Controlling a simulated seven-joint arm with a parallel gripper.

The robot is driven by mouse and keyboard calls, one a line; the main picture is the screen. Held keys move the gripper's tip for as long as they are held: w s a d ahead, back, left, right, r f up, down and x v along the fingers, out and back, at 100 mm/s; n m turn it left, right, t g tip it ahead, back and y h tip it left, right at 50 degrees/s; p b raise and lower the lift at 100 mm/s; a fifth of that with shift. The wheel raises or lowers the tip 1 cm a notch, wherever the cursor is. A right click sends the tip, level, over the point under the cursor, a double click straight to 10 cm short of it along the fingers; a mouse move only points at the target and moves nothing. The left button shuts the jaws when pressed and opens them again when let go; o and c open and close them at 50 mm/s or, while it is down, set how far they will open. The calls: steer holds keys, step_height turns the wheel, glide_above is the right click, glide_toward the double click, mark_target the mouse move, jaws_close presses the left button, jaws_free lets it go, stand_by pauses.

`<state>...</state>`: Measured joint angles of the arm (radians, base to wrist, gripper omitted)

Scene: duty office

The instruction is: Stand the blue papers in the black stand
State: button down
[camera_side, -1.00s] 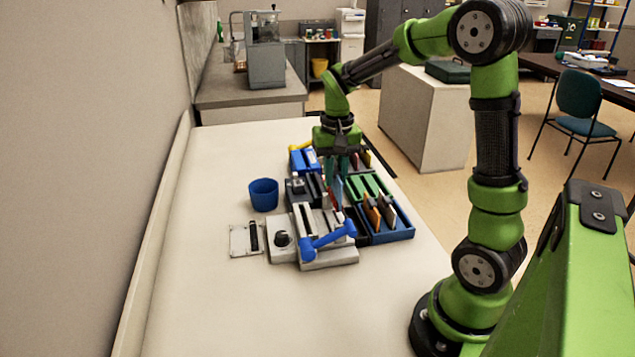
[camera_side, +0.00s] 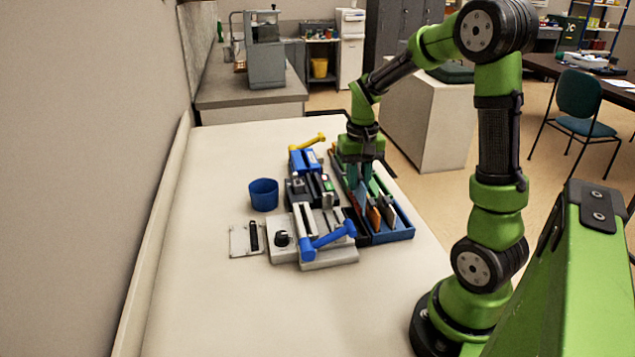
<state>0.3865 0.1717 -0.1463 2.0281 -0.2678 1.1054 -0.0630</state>
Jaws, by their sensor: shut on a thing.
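My gripper (camera_side: 359,178) is over the group of paper stands, pointing down, with its teal fingers shut on the blue papers (camera_side: 360,197). The blue papers hang upright below the fingers, close to the green stand (camera_side: 377,187) and the orange and brown papers. I cannot tell whether their lower edge touches anything. The black stand (camera_side: 357,238) shows as a dark strip left of the blue stand; the gripper, papers and nearby things hide much of it.
A blue stand (camera_side: 395,236) holds orange-brown papers (camera_side: 388,210). Left of the stands are a grey punch with a blue lever (camera_side: 330,238), dark desk devices (camera_side: 312,190) and a blue-and-yellow device (camera_side: 304,160). A blue cup (camera_side: 264,194) stands farther left. The table's front left is clear.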

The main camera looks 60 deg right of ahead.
mark_target(357, 203)
steer(key=shift+f, duration=3.65)
steer(key=c, duration=0.9)
jaws_free()
steer(key=shift+r, duration=4.5)
